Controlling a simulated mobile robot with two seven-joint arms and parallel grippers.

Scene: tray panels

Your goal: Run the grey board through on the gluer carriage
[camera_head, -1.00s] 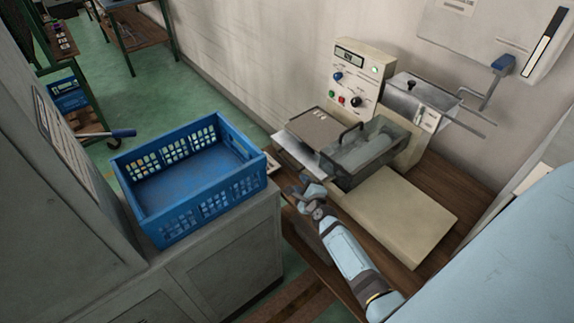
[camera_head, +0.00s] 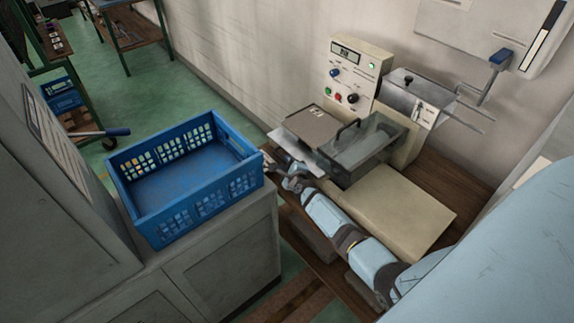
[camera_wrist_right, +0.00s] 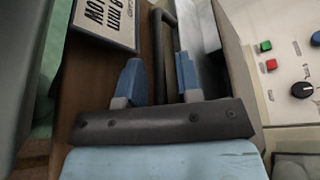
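The gluer (camera_head: 352,88) stands against the wall, with a control panel, a clear-sided cover (camera_head: 365,150) and a cream base. A flat grey-brown board (camera_head: 313,124) lies level at its left end, over a pale metal plate (camera_head: 296,152) that sticks out; I take this as the carriage. My right gripper (camera_head: 272,163) is at the plate's left front edge. In the right wrist view my right gripper (camera_wrist_right: 158,78) is open, with a dark bar (camera_wrist_right: 164,40) running between its fingers; whether they touch it I cannot tell. My left gripper is out of view.
An empty blue crate (camera_head: 190,180) stands on a grey cabinet (camera_head: 230,240) to the left, close to my right gripper. A printed sign (camera_wrist_right: 108,20) lies beside the bar. A metal tank (camera_head: 415,95) with a lid stands behind the gluer.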

